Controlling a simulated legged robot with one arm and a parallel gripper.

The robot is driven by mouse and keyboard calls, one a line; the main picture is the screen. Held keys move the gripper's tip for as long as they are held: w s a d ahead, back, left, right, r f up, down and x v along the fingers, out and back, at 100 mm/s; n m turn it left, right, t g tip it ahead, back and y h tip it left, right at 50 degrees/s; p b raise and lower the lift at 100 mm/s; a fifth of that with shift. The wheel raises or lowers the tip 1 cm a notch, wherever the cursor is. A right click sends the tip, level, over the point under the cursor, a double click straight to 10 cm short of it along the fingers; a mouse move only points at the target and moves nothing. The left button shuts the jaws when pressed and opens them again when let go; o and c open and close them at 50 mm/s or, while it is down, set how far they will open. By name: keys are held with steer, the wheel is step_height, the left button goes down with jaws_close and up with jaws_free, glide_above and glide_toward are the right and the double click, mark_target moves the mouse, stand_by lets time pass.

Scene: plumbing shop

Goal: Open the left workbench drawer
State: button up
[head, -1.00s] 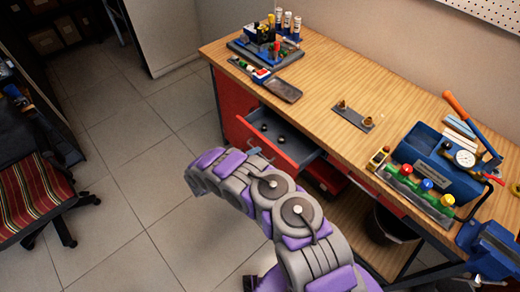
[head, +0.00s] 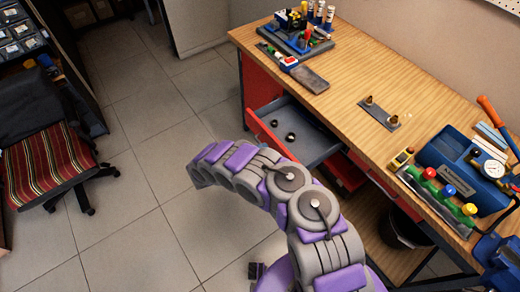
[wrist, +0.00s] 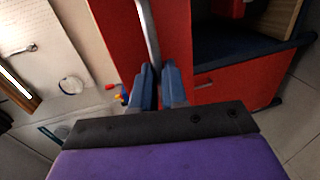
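The left workbench drawer (head: 313,140) stands open in the head view. Its red front faces the aisle and its grey inside holds a few small dark ring-like parts (head: 283,130). In the wrist view, the red drawer front (wrist: 115,25) fills the upper middle, with a grey bar handle (wrist: 148,35) running along it. My gripper (wrist: 156,72) has its two blue-grey fingers close together around the handle, and appears shut on it. In the head view my arm hides the gripper and part of the drawer front.
The wooden workbench (head: 350,80) carries a vise, a blue toolbox (head: 465,175), a valve manifold and small fittings. Below it are another red drawer and a dark bin (head: 405,225). A striped chair (head: 45,165) stands at left. The tiled floor between is clear.

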steer(key=shift+o, duration=0.8)
steer(key=shift+d+f, duration=0.2)
steer(key=shift+f, duration=0.05)
steer(key=shift+o, duration=1.4)
steer(key=shift+r, duration=0.1)
steer(key=p+v, duration=0.1)
steer(key=v, duration=1.6)
steer(key=shift+a+p, duration=0.3)
steer(key=shift+a, duration=0.1)
steer(key=shift+a, duration=0.1)
